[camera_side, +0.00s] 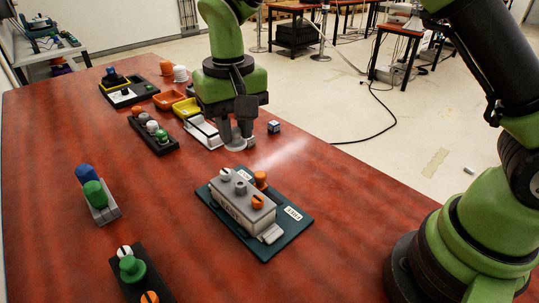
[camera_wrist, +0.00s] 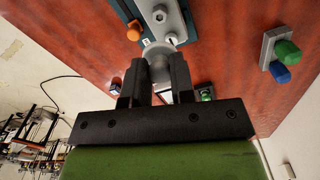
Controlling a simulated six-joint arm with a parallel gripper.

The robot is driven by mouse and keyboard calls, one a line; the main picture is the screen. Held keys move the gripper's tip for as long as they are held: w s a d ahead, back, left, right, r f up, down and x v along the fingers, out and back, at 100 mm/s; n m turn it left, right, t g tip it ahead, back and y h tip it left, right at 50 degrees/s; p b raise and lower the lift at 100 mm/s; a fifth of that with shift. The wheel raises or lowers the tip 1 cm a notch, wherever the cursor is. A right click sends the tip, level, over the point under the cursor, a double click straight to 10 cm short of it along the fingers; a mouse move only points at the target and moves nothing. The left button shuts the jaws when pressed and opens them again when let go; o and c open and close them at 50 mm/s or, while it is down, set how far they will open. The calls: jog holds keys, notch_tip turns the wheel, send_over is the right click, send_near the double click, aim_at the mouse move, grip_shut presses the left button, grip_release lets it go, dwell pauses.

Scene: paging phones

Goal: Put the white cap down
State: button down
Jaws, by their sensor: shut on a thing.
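My gripper (camera_side: 236,136) points down over the red-brown table (camera_side: 330,185), with its dark fingers closed on a pale grey-white round cap (camera_side: 235,145). In the wrist view my gripper (camera_wrist: 158,66) has the same cap (camera_wrist: 157,48) at its fingertips, and the fingers partly hide it. The cap is low, close to the tabletop behind the grey box on the green board. I cannot tell whether it touches the table.
The green board (camera_side: 287,236) carries a grey box (camera_side: 242,204) with knobs and an orange cap. A small cube (camera_side: 273,127) lies right of my gripper. A white device (camera_side: 203,133) and yellow tray (camera_side: 186,108) are close on the left.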

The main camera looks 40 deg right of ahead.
jog(key=shift+r, duration=0.25)
jog(key=shift+d, duration=0.25)
jog(key=s+d+f, duration=0.1)
jog(key=d+f, duration=0.3)
jog(key=d, duration=0.9)
send_over(354, 177)
notch_tip(354, 177, down, 9)
jog(key=shift+s+r, duration=0.1)
jog(key=shift+f, duration=2.2)
jog(key=shift+f, duration=0.15)
jog(key=c, duration=1)
grip_release()
